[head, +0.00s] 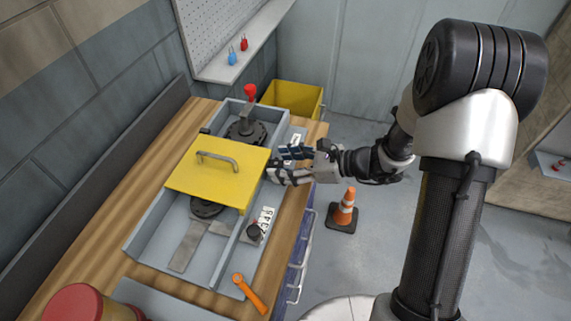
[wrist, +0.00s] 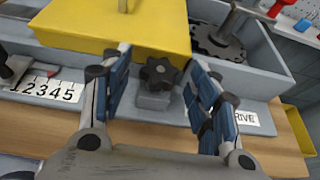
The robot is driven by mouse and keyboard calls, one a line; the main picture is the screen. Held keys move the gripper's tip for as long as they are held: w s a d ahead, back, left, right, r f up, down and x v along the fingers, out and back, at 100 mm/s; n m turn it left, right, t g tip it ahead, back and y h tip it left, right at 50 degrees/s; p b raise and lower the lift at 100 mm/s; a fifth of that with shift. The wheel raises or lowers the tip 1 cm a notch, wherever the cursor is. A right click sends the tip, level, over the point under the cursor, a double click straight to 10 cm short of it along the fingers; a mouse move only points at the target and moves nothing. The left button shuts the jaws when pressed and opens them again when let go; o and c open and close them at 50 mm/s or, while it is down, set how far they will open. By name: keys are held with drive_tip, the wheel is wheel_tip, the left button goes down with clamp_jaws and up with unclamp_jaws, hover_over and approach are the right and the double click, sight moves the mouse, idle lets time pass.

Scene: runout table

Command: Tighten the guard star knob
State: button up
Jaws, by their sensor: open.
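The black guard star knob (wrist: 160,73) sits at the front edge of the yellow guard (wrist: 95,28), above a small grey block (wrist: 154,101) on the side of the grey frame. My gripper (wrist: 158,65) is open, with one finger on each side of the knob in the wrist view. I cannot tell whether either finger touches it. In the head view my gripper (head: 279,163) is at the right edge of the yellow guard (head: 212,175), which lies closed over the frame (head: 150,232).
A red-topped lever (head: 250,93) stands behind the guard. A black knob (head: 253,232) sits by a number plate (head: 266,219). An orange tool (head: 249,294) lies at the bench's front. A yellow bin (head: 292,97) and a traffic cone (head: 345,207) stand beyond the bench.

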drive_tip(key=shift+c, duration=0.2)
drive_tip(key=c, duration=1)
drive_tip(key=m+t+b, duration=0.1)
drive_tip(key=m+t+h+b, duration=0.1)
drive_tip(key=m+t, duration=0.1)
drive_tip(key=shift+s+a+f+h+b, duration=0.1)
drive_tip(key=shift+s+a+h+b, duration=0.2)
drive_tip(key=shift+s+b, duration=0.1)
drive_tip(key=shift+m+t+h, duration=0.7)
drive_tip(key=shift+m+t, duration=0.2)
drive_tip(key=o, duration=1)
drive_tip(key=shift+o, duration=0.2)
